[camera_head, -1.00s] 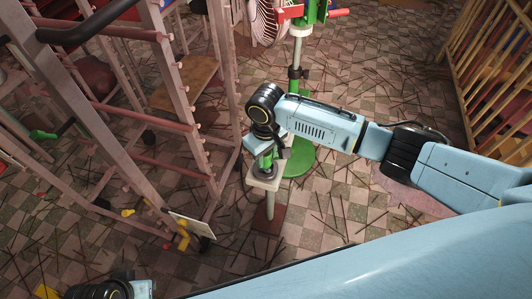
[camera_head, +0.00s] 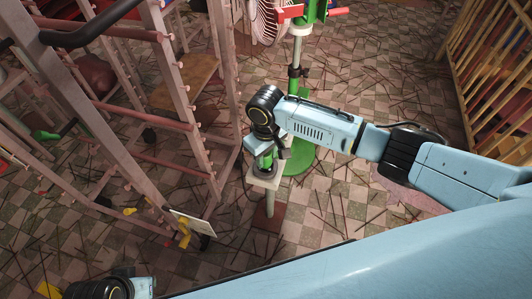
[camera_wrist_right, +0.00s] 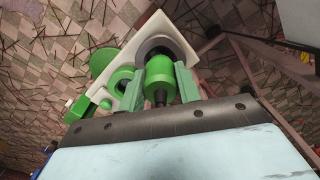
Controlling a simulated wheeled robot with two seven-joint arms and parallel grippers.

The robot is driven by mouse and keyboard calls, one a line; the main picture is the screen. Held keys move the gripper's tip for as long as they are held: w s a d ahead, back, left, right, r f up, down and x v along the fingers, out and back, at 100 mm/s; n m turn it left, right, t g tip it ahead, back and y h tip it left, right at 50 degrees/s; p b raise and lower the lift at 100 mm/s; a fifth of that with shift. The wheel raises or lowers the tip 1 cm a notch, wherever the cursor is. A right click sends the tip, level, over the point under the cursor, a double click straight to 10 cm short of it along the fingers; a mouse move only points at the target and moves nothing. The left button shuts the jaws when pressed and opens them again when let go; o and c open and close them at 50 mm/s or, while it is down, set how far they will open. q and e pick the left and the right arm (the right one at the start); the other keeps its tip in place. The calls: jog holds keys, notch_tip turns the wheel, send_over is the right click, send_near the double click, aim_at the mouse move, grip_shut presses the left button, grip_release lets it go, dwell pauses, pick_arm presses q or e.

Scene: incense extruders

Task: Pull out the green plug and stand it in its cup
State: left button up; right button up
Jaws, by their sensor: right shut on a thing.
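My right gripper (camera_head: 267,160) points down over a small pale stand plate (camera_head: 264,182). In the right wrist view its two fingers (camera_wrist_right: 160,84) are shut on the green plug (camera_wrist_right: 159,72), one on each side. The plug's near end is dark. Its far end meets a dark round fitting (camera_wrist_right: 152,46) on the pale plate (camera_wrist_right: 177,24); I cannot tell whether it is still inside. Beside it on the plate is a green ring-shaped piece (camera_wrist_right: 121,78), possibly the cup. My left gripper's body (camera_head: 144,288) shows at the bottom left; its fingers are hidden.
A green round base with a post (camera_head: 301,158) stands just behind the plate. A metal rack frame (camera_head: 190,115) rises close on the left, with a pale panel (camera_head: 192,222) at its foot. A wooden slatted rack (camera_head: 490,70) is far right. Thin sticks litter the checkered floor.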

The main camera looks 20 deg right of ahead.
jog(key=shift+f, duration=1.2)
jog(key=o, duration=1.1)
jog(key=shift+c, duration=0.2)
jog(key=shift+r, duration=0.15)
notch_tip(320, 180, up, 12)
jog(key=p, duration=0.4)
jog(key=shift+p, duration=0.35)
jog(key=shift+r, duration=0.6)
